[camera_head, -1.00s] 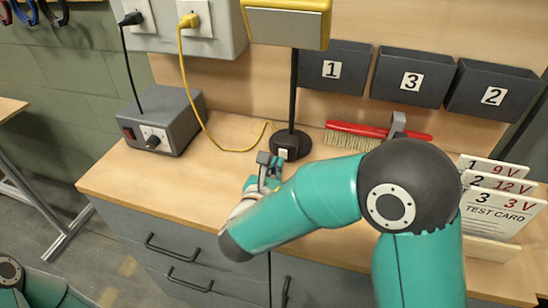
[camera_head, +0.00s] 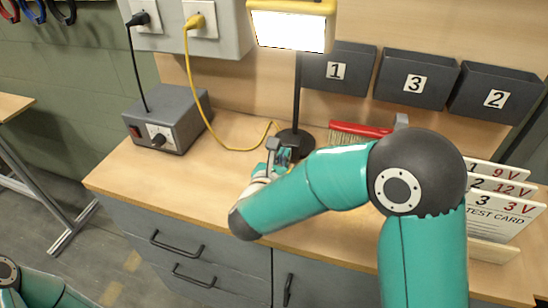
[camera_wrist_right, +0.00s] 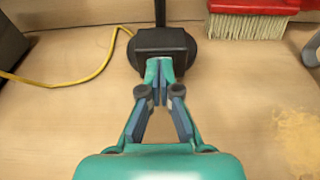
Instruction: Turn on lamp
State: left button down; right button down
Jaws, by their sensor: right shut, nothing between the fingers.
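The lamp (camera_head: 290,30) has a yellow head with a bright white lit panel, a black pole and a round black base on the workbench. Its base (camera_wrist_right: 180,46) also shows in the right wrist view. My right gripper (camera_head: 280,152) is at the front of the lamp base. In the right wrist view its fingertips (camera_wrist_right: 160,66) are together with nothing between them, right at the base's front, and they hide the switch area there. Whether they touch it I cannot tell. My left gripper is not in view; only part of my left arm shows at the lower left.
A grey power box (camera_head: 166,120) with a knob stands left on the bench (camera_head: 225,190). A yellow cord (camera_head: 205,110) runs from a wall socket towards the lamp. A red brush (camera_head: 355,130) lies right of the base. Numbered bins (camera_head: 412,88) hang behind; test cards (camera_head: 505,205) stand right.

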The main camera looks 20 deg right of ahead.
jog(key=shift+f+v, duration=0.15)
jog(key=shift+v, duration=0.8)
jog(key=shift+f+v, duration=0.15)
jog(key=shift+v, duration=0.8)
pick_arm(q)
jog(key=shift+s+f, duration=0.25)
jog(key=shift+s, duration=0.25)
pick_arm(e)
jog(key=r+v, duration=0.2)
jog(key=v, duration=0.8)
jog(key=shift+w, duration=0.25)
jog(key=shift+d+r, duration=0.1)
jog(key=shift+d, duration=0.05)
